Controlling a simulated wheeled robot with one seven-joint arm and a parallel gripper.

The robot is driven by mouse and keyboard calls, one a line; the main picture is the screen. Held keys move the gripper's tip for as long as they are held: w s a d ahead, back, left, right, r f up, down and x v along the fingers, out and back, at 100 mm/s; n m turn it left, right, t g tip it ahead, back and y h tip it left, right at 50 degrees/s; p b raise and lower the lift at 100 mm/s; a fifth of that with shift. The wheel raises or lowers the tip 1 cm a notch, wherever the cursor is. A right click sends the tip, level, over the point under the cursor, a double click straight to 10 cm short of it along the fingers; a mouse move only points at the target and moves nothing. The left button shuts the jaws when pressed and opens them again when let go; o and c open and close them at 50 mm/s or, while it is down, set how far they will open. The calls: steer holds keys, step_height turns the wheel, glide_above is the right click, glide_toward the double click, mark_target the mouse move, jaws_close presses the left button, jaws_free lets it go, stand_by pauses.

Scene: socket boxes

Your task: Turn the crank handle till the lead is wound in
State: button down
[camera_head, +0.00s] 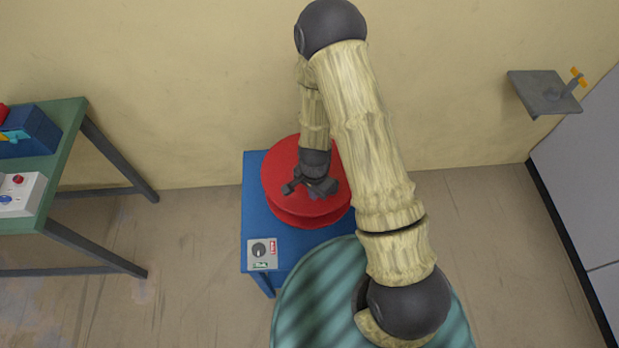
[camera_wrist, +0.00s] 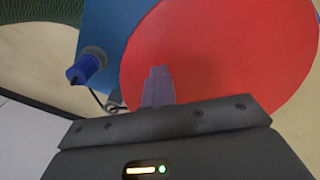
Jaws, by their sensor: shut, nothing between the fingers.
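A red round reel (camera_head: 283,205) stands on a blue table (camera_head: 256,180) in the head view. My gripper (camera_head: 318,190) is over the reel's top and hides part of it. In the wrist view, my gripper (camera_wrist: 158,72) shows its fingers shut and empty in front of the red disc (camera_wrist: 222,55). A blue cylinder with a grey collar (camera_wrist: 86,66) sits to the left of the fingers, clear of them; it may be the crank handle's grip, but I cannot tell. A thin dark line runs from near it toward a small metal piece (camera_wrist: 114,101).
A small control box with a black knob (camera_head: 262,252) is at the blue table's front left corner. A green-topped table (camera_head: 62,150) at the left holds a blue box (camera_head: 32,133) and a white box (camera_head: 18,196). A grey wall plate with an orange handle (camera_head: 545,92) is at the right.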

steer(key=shift+s+a, duration=0.1)
steer(key=shift+a, duration=0.35)
jaws_free()
stand_by(0.3)
steer(key=shift+r, duration=0.1)
stand_by(0.3)
step_height(320, 180, up, 8)
steer(key=p, duration=0.6)
steer(key=shift+p, duration=0.3)
stand_by(0.3)
